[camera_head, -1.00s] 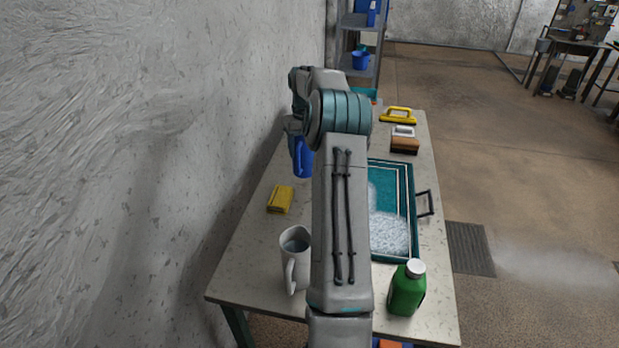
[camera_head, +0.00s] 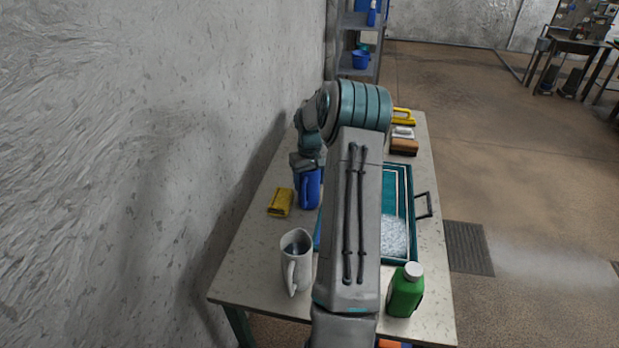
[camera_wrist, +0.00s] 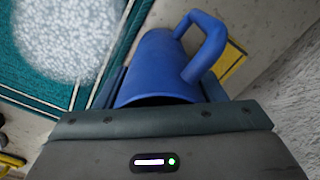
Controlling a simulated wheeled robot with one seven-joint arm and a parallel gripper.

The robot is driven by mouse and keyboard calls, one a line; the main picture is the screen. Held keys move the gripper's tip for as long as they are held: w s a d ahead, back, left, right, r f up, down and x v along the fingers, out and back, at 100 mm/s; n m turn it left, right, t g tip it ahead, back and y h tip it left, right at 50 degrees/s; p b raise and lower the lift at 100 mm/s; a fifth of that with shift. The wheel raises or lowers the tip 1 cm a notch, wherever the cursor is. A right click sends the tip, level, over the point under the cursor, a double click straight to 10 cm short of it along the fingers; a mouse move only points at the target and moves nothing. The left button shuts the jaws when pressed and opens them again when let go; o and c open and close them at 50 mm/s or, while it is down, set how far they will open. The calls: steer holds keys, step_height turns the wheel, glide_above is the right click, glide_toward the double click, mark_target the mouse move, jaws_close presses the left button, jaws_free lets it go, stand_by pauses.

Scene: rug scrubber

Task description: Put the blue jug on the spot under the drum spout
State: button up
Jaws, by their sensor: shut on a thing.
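The blue jug (camera_head: 310,190) is over the table's left half, between the yellow sponge or cloth and the teal tray. My gripper (camera_head: 308,164) is shut on it from above. In the wrist view the blue jug (camera_wrist: 160,68) lies between my gripper's fingers (camera_wrist: 162,92), with its handle toward the upper right. I cannot tell whether its base touches the table. No drum spout or marked spot can be made out; my arm hides part of the table.
A white jug (camera_head: 296,262) stands at the front left and a green bottle (camera_head: 405,290) at the front right. A teal rug tray (camera_head: 409,215) with foam fills the right side. A yellow block (camera_head: 281,202) lies left of the blue jug. A wall borders the left.

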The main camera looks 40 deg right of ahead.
steer(key=shift+f, duration=0.1)
steer(key=o, duration=1)
